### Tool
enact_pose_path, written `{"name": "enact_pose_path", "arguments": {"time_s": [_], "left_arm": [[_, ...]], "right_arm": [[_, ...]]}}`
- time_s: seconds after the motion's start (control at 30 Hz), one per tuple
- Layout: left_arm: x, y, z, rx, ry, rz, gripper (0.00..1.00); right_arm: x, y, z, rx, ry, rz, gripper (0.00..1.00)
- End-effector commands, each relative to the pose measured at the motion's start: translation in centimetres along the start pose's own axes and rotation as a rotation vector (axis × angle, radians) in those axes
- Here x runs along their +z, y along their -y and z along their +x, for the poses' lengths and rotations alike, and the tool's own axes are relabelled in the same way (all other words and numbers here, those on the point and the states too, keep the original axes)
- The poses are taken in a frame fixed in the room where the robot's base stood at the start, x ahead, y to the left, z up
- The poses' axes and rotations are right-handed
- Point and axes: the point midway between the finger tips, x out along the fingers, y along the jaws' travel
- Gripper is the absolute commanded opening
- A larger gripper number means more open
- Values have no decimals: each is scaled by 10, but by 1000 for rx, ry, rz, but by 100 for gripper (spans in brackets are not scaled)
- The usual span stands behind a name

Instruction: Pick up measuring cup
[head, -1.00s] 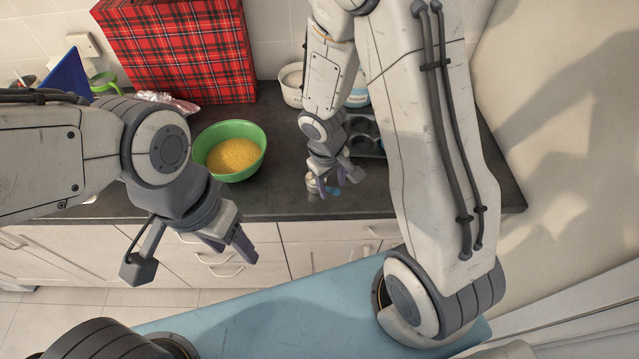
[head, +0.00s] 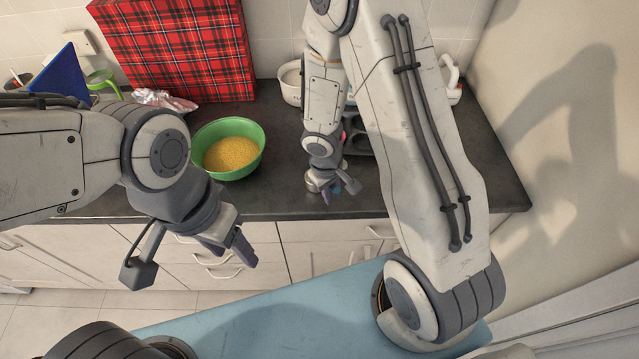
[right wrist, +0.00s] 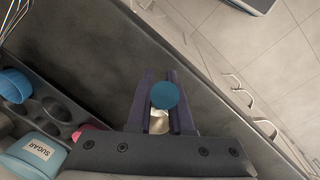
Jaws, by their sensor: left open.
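A round blue piece (right wrist: 165,95) shows between and over my right gripper's fingers in the right wrist view, with a pale shiny piece (right wrist: 159,122) just below it. I cannot tell whether these are the measuring cup. My right gripper (right wrist: 161,72) has a narrow gap between its fingers; whether they grip anything is unclear. In the head view the right gripper (head: 335,195) is low over the counter's front edge. My left gripper (head: 230,249) is open and empty, in front of the drawers.
The dark counter (head: 275,195) holds a green bowl (head: 253,142) of yellow grains, left of the right gripper. A red plaid box (head: 180,50) stands behind it. The muffin tin (right wrist: 55,105) and a sugar container (right wrist: 33,155) are close to the right gripper. Drawer handles (head: 213,259) line the front.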

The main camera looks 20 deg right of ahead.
Motion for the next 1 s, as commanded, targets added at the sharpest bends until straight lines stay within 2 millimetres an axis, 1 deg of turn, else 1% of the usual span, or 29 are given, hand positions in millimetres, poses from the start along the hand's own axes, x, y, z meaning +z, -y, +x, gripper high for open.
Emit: {"name": "enact_pose_path", "arguments": {"time_s": [0.27,0.43,0.57,0.67,0.7,0.77,0.83,0.97,1.0], "left_arm": [[0,0,0,0,0,0,56],[0,0,-5,0,0,1,56],[-1,-1,-13,0,0,2,56],[-1,-2,-21,0,0,3,56],[-1,-2,-25,0,0,4,56],[-1,-1,-17,0,-1,4,56],[-1,-1,-14,0,0,3,56],[-1,-1,-15,0,0,3,56],[-1,-1,-16,0,0,3,56]], "right_arm": [[0,0,0,0,-1,0,0],[0,-1,-7,1,-1,1,0],[0,-3,-21,1,-1,2,0],[-1,-5,-37,1,-4,3,0],[-1,-6,-46,1,-4,3,0],[10,-12,-46,1,-1,6,0],[24,-20,-53,1,-2,7,0],[54,-38,-73,1,-3,9,0],[64,-43,-79,2,-3,10,0]]}}
